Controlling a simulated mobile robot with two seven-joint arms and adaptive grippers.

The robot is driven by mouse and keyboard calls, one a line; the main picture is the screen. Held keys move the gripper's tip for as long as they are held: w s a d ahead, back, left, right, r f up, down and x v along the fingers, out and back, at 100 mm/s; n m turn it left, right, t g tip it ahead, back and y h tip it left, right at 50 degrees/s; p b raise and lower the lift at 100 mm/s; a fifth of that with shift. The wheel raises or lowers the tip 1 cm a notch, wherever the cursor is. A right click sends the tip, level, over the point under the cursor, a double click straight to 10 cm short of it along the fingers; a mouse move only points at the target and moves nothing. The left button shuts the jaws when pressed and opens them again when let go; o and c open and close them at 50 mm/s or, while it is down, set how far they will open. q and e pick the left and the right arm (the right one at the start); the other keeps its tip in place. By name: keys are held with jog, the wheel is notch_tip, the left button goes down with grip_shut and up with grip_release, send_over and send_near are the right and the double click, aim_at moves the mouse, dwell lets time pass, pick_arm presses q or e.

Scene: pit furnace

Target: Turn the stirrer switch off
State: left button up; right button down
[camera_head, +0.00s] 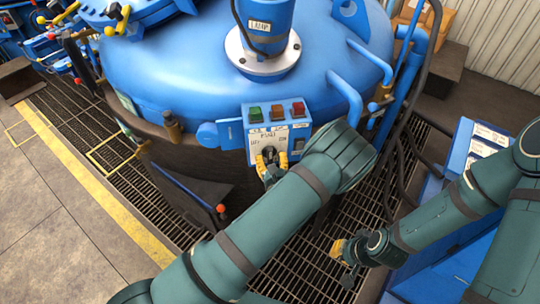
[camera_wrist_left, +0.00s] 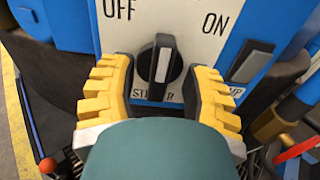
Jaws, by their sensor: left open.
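The stirrer switch (camera_wrist_left: 159,67) is a black rotary knob with a pale stripe, on a white plate of the blue control box (camera_head: 252,128). In the left wrist view, OFF is printed at its upper left and ON at its upper right. The stripe stands nearly upright, leaning slightly right. My left gripper (camera_head: 269,157) is open, with one yellow finger on each side of the knob. Gaps show between the fingers and the knob. The label below the knob is partly hidden. My right gripper (camera_head: 345,258) hangs low at the right, away from the box; its opening is unclear.
Green and red buttons (camera_head: 277,111) sit above the switch, and a rocker switch (camera_wrist_left: 250,63) is at its right. The blue furnace lid (camera_head: 170,55) is behind. Blue pipes and black hoses (camera_head: 395,150) stand at the right. Metal grating (camera_head: 110,150) covers the floor.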

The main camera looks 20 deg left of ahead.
pick_arm(q)
jog(key=shift+w+a, duration=0.3)
jog(key=shift+w, duration=0.35)
jog(key=shift+c, duration=0.4)
grip_shut()
jog(key=shift+n, duration=0.3)
jog(key=n, duration=0.3)
jog(key=shift+a+n+b, duration=0.1)
jog(key=shift+n+b, duration=0.2)
jog(key=shift+n, duration=0.1)
jog(key=shift+n+b, duration=0.85)
jog(key=shift+n, duration=1.45)
